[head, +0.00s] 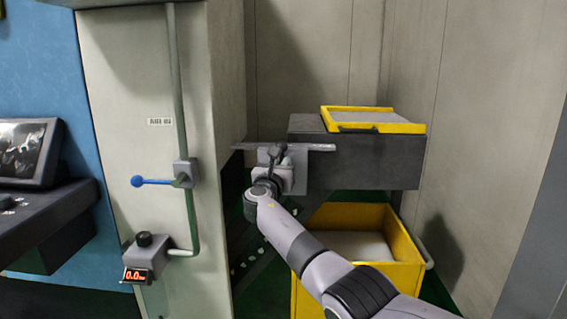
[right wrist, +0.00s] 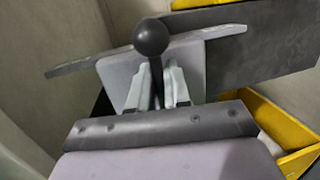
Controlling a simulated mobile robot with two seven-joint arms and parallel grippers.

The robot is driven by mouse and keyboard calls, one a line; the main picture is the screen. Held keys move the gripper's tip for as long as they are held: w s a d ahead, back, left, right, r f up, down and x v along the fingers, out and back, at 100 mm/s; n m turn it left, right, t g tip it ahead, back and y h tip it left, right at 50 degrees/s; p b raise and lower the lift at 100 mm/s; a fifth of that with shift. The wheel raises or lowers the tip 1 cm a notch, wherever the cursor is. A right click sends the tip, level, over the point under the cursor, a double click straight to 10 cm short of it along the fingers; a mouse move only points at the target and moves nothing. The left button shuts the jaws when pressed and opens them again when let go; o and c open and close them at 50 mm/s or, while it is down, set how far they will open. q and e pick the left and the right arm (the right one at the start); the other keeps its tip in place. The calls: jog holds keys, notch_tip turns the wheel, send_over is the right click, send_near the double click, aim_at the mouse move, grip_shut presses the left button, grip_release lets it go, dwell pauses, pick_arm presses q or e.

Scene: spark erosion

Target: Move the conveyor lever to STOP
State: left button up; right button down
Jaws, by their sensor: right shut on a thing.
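The conveyor lever shows in the right wrist view as a dark ball knob (right wrist: 151,37) on a thin dark stem, in front of a light grey plate (right wrist: 188,65). In the head view the dark lever (head: 276,152) stands nearly upright at the same plate, partly hidden by my gripper. My right gripper (head: 270,172) is shut on the lever's stem below the knob; its fingers also show in the right wrist view (right wrist: 160,88). No STOP marking can be read. My left gripper is not in view.
A dark grey block (head: 365,165) with a yellow tray (head: 415,128) on top stands right of the lever. A yellow bin (head: 400,250) is below. A blue-handled valve (head: 150,181) and a box with a red display (head: 143,268) are on the left.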

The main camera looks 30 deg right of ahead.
dwell(0.3)
jog(key=c, duration=1.2)
grip_release()
jog(key=shift+a, duration=0.1)
jog(key=shift+p+v, duration=0.55)
jog(key=shift+v, duration=2.9)
